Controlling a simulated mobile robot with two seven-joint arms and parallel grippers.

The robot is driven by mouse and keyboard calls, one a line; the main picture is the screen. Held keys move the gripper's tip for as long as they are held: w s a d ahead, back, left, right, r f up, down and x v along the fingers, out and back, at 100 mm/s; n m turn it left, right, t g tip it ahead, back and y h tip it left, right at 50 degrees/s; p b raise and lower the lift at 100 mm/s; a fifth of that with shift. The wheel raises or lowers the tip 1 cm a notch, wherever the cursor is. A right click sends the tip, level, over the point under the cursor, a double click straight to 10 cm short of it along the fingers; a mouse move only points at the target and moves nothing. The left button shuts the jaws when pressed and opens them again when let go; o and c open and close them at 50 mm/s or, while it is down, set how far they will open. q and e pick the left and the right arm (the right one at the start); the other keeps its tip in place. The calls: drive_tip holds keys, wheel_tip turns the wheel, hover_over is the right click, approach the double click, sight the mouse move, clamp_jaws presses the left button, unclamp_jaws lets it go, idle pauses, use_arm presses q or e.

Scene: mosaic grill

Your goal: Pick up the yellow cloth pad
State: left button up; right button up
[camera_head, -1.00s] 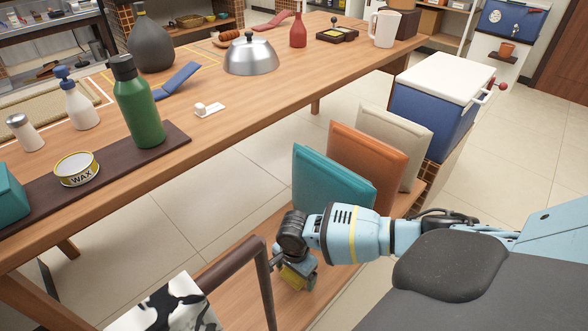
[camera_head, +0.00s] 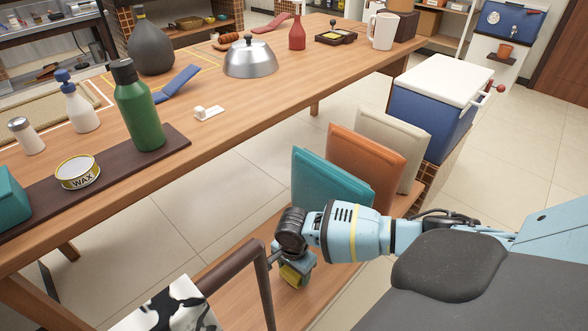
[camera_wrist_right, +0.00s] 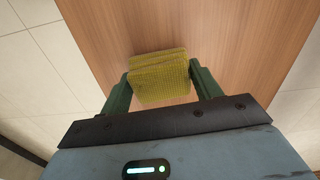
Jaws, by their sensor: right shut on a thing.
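The yellow cloth pad (camera_wrist_right: 160,78) is between the two green fingers of my right gripper (camera_wrist_right: 161,88) in the right wrist view. The fingers press on its left and right sides, so the gripper is shut on it. In the head view my right gripper (camera_head: 295,275) is low over the wooden bench, and a bit of the yellow pad (camera_head: 290,275) shows at it, mostly hidden by the gripper. I cannot tell how far the pad is above the wood. My left gripper is not in view.
Teal, orange and cream cushions (camera_head: 375,165) stand on the bench (camera_head: 235,290) behind my right arm. A dark rail (camera_head: 232,268) and a black-and-white cloth (camera_head: 170,308) are left of the gripper. The long table (camera_head: 250,105) holds bottles, a wax tin (camera_head: 77,172) and a metal dome (camera_head: 250,58).

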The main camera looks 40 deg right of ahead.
drive_tip(key=shift+r+p, duration=0.3)
drive_tip(key=shift+r, duration=0.55)
drive_tip(key=s+a+p, duration=0.2)
drive_tip(key=s, duration=0.5)
drive_tip(key=s+a+r+p, duration=0.1)
drive_tip(key=s+a, duration=0.1)
drive_tip(key=s, duration=0.6)
drive_tip(key=shift+s+a+r+p, duration=0.15)
drive_tip(key=shift+s+a+p, duration=0.1)
drive_tip(key=shift+p, duration=0.1)
drive_tip(key=shift+w, duration=0.1)
